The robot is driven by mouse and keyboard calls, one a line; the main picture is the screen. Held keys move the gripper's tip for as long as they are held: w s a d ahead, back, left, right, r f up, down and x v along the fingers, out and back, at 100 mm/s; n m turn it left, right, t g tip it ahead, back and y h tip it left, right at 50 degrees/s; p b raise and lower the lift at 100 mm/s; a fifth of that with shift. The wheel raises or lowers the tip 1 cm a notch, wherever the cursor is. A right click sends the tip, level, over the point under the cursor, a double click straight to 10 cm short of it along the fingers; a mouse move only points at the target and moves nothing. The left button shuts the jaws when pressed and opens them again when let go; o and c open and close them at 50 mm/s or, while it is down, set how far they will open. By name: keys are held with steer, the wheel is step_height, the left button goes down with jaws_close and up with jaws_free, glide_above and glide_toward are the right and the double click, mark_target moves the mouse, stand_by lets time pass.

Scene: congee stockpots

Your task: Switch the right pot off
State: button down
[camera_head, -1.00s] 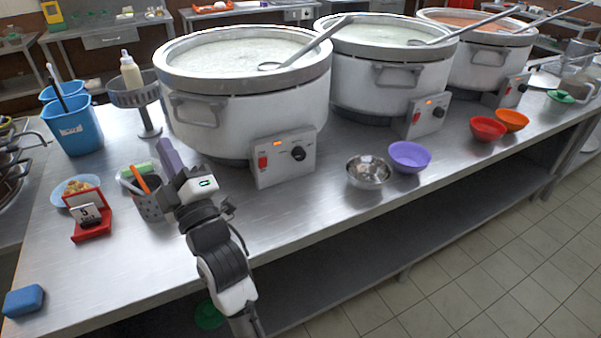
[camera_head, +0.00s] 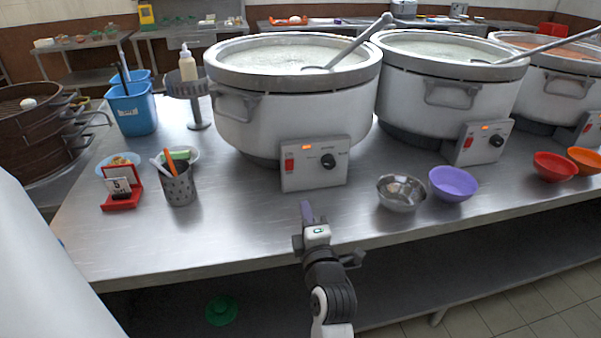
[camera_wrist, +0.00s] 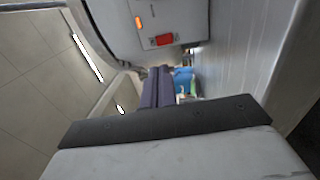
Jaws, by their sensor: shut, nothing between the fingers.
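The right pot (camera_head: 548,92) is a large white pot with reddish contents at the right edge of the head view, partly cut off. Its control box (camera_head: 592,128) is also cut by the frame edge, so its switch and lamp are unclear. The middle pot (camera_head: 440,95) and left pot (camera_head: 285,115) have boxes with a lit orange lamp, a red switch and a black knob. My gripper (camera_head: 307,212) is shut and empty, in front of and below the left pot's box. The wrist view shows its purple fingers (camera_wrist: 158,88) together, near a box with a red switch (camera_wrist: 164,40).
A steel bowl (camera_head: 401,193), a purple bowl (camera_head: 452,183), a red bowl (camera_head: 555,168) and an orange bowl (camera_head: 586,161) stand along the front of the table (camera_head: 240,235). A utensil cup (camera_head: 179,188) stands left. The tabletop before the left pot is clear.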

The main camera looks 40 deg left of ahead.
mark_target(291, 162)
steer(key=p+x, duration=0.2)
steer(key=x, duration=0.4)
steer(key=p+x, duration=0.3)
steer(key=x, duration=0.4)
steer(key=shift+r+p, duration=0.2)
steer(key=shift+p, duration=0.1)
steer(key=shift+w+a, duration=0.35)
